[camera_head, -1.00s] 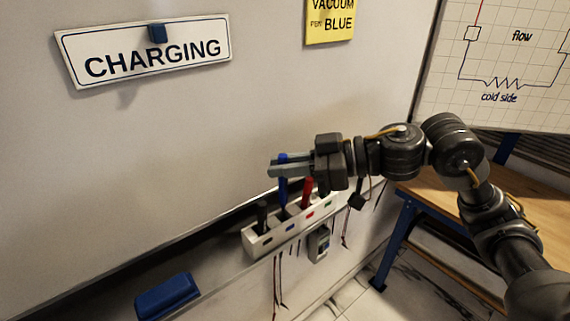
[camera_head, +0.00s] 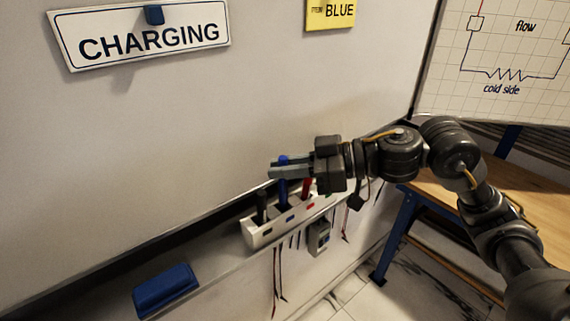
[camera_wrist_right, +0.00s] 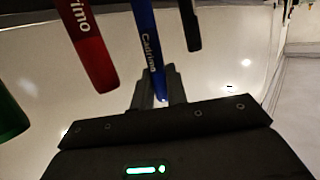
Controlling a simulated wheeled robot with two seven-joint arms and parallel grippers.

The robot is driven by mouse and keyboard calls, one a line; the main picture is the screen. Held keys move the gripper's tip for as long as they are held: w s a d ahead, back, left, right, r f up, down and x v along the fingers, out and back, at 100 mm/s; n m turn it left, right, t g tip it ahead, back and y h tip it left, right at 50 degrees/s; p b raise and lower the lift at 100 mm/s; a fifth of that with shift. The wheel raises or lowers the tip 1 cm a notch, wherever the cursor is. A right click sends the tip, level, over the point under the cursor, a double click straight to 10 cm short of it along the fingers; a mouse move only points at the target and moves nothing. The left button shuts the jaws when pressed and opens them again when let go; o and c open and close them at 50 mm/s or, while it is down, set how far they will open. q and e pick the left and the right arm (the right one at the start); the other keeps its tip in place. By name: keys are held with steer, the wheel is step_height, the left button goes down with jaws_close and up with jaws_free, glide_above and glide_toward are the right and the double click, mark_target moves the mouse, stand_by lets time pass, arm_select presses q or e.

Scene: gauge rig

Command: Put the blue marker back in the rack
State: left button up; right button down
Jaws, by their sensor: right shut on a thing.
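The blue marker (camera_head: 283,190) stands about upright, its lower end at the blue-labelled slot of the white rack (camera_head: 262,238). Its lower tip is hidden by the rack's front, so I cannot tell how deep it sits. My right gripper (camera_head: 282,168) comes in from the right and is shut on its upper part. In the right wrist view the blue marker (camera_wrist_right: 148,45) runs down between the fingers (camera_wrist_right: 160,88). My left gripper is not in view.
A black marker (camera_head: 262,206) and a red marker (camera_head: 306,186) stand in the rack on either side. The right wrist view shows a green one (camera_wrist_right: 10,115). A blue eraser (camera_head: 166,290) is at lower left, and a wooden bench (camera_head: 460,200) at right.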

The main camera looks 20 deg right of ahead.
steer(key=shift+f+b, duration=0.3)
steer(key=shift+f, duration=0.45)
steer(key=shift+f, duration=0.15)
steer(key=c, duration=0.7)
jaws_free()
steer(key=shift+c, duration=0.2)
step_height(320, 180, up, 10)
steer(key=p, duration=1.1)
steer(key=shift+p, duration=0.3)
